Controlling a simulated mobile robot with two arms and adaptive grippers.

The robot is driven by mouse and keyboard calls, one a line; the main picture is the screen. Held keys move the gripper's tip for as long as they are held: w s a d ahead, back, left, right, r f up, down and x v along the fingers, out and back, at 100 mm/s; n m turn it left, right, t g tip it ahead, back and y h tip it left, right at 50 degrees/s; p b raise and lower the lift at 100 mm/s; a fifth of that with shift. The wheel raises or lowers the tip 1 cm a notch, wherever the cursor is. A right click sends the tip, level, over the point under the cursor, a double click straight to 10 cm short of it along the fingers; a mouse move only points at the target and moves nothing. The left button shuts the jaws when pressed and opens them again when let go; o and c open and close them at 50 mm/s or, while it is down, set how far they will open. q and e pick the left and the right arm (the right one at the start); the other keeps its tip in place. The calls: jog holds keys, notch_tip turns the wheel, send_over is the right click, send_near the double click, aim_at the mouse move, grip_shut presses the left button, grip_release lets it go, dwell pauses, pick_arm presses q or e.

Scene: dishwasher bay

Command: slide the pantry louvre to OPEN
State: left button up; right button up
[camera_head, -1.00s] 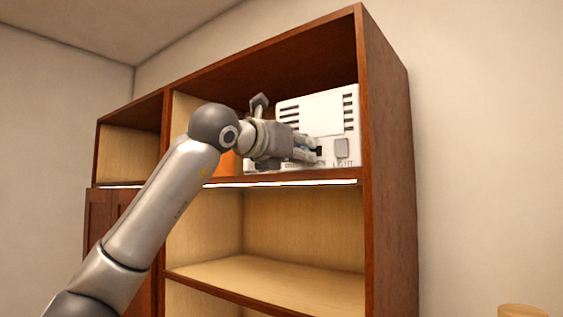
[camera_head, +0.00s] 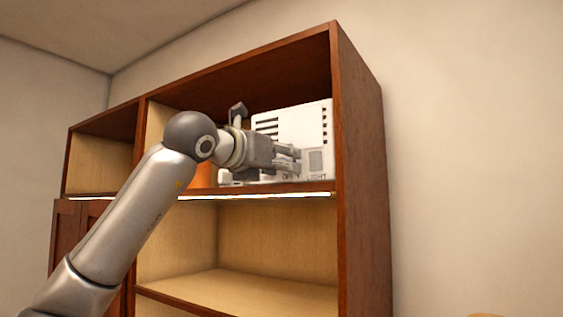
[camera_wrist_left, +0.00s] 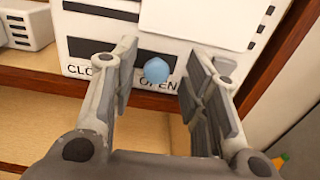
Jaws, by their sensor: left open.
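The pantry louvre is a white box (camera_head: 305,118) with dark slits, standing on the upper shelf at the right. In the left wrist view its front (camera_wrist_left: 140,20) has a dark slot with a pale blue knob (camera_wrist_left: 156,69) just above the OPEN label. The label starting "CLO" is to the left, partly hidden by a finger. My left gripper (camera_head: 290,160) is in front of the louvre's lower part. In the left wrist view the gripper (camera_wrist_left: 162,68) is open, one finger on each side of the knob. Contact cannot be told. My right gripper is out of view.
A grey panel (camera_head: 316,159) marked LIGHT is right of the fingers. The cabinet's right side wall (camera_head: 355,190) stands close to the louvre. A small white vented unit (camera_wrist_left: 24,26) is at the left. The shelf below (camera_head: 240,288) is bare.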

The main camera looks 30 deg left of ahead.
pick_arm(q)
jog(key=s, duration=1.1)
jog(key=shift+s+a, duration=0.25)
jog(key=shift+s, duration=0.1)
